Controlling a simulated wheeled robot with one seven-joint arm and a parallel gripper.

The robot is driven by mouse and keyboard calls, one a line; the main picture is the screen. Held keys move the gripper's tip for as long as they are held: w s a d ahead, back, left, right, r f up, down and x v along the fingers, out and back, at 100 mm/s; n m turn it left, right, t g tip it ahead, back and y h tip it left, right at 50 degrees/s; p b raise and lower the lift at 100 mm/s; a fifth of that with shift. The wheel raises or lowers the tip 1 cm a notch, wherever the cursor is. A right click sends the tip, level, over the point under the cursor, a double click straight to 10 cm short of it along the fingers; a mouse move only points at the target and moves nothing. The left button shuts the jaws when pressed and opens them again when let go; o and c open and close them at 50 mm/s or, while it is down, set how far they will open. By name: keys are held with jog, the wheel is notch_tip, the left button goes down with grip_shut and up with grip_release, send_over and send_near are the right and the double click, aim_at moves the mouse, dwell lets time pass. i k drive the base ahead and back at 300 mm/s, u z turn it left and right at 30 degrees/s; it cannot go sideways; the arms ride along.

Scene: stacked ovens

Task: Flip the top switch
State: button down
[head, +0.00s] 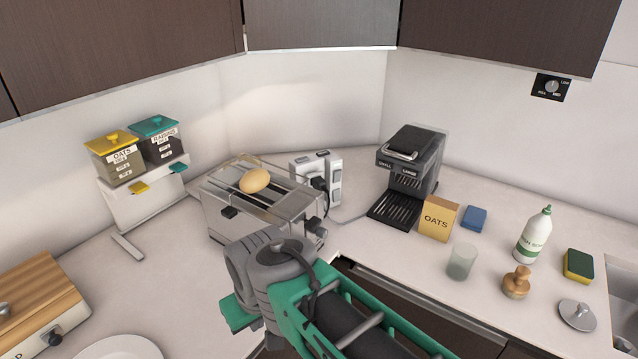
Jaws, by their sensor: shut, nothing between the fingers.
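A white upright socket block (334,181) stands in the back corner, behind and right of the toaster. Small dark and grey details show on its front and top; they are too small to tell which is a switch. A dark plug sits against its front, and a cord runs right along the counter. My arm (265,265), grey and green, reaches in from the bottom right and ends in front of the toaster. I cannot make out gripper fingers; nothing held shows. A black wall plate (551,87) with a round knob is at the upper right.
The toaster (225,217) carries a wire rack with a bread roll (255,180), close behind my arm. A two-bin dispenser (140,205) is left. Dark cabinets hang overhead.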

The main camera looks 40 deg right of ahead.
aim_at(337, 174)
jog(key=u, duration=1.35)
jog(key=k, duration=0.75)
jog(key=z, duration=0.9)
jog(key=i, duration=0.5)
jog(key=u, duration=0.05)
